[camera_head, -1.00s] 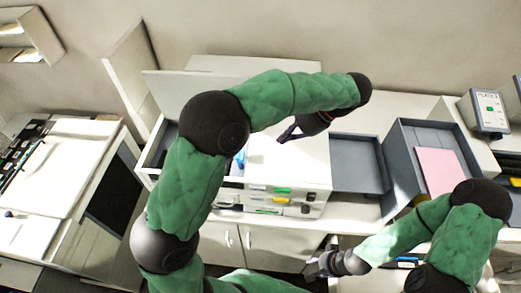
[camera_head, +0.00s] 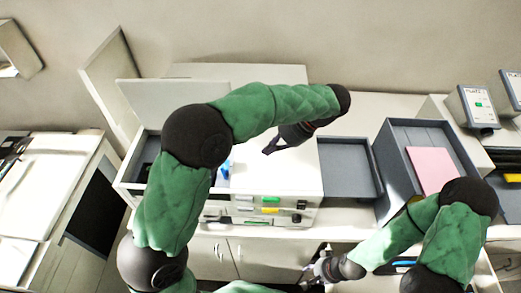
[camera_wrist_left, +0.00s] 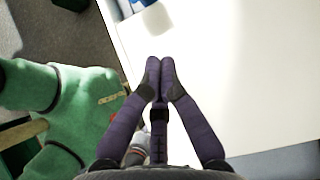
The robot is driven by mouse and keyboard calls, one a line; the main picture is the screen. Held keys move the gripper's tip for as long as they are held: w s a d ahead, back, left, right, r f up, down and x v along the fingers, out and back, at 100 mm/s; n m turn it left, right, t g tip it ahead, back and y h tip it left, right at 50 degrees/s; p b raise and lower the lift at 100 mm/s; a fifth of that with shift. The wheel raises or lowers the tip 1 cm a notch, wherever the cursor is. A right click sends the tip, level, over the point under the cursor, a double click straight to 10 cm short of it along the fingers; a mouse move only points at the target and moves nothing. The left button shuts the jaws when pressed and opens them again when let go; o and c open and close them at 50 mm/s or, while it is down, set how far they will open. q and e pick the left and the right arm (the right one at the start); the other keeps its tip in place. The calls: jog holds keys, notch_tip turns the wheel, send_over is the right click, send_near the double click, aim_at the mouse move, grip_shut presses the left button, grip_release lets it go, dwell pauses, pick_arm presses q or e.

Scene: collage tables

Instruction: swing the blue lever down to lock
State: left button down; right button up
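The blue lever (camera_head: 224,169) shows as a small blue part on the white machine (camera_head: 290,172), partly hidden behind my left arm. I cannot tell its exact angle. A blue piece (camera_wrist_left: 146,3) is cut by the top edge of the left wrist view. My left gripper (camera_head: 267,151) is above the machine's white top, to the right of the lever and apart from it. In the wrist view its fingertips (camera_wrist_left: 160,64) are together with nothing between them. My right gripper (camera_head: 308,270) is low in front of the cabinet; its finger opening is unclear.
A grey tray (camera_head: 350,143) is attached right of the machine, beside a deep grey bin (camera_head: 383,152) holding a pink sheet (camera_head: 432,170). A raised white lid (camera_head: 152,103) stands at the machine's left. Control boxes (camera_head: 474,107) stand far right.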

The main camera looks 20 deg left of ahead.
pick_arm(q)
send_near(239, 167)
jog(key=x, duration=0.4)
jog(key=shift+d+f+p, duration=0.3)
jog(key=shift+d, duration=0.05)
jog(key=a, duration=0.2)
jog(key=s+a, duration=0.1)
jog(key=shift+f+p, duration=0.3)
jog(key=shift+p, duration=0.05)
jog(key=shift+a+f, duration=0.1)
jog(key=shift+a, duration=0.45)
pick_arm(e)
jog(key=shift+r, duration=0.75)
pick_arm(q)
jog(key=shift+a, duration=0.1)
pick_arm(e)
jog(key=shift+s+r, duration=0.1)
pick_arm(q)
jog(key=shift+s+a+r+h+p, duration=0.2)
jog(key=shift+h+p, duration=0.1)
jog(key=shift+h, duration=0.2)
jog(key=shift+w, duration=0.1)
pick_arm(e)
jog(key=shift+s+a+r, duration=0.15)
jog(key=shift+s+r, duration=0.05)
jog(key=shift+s, duration=0.3)
pick_arm(q)
jog(key=shift+a, duration=0.1)
pick_arm(e)
jog(key=shift+s, duration=0.1)
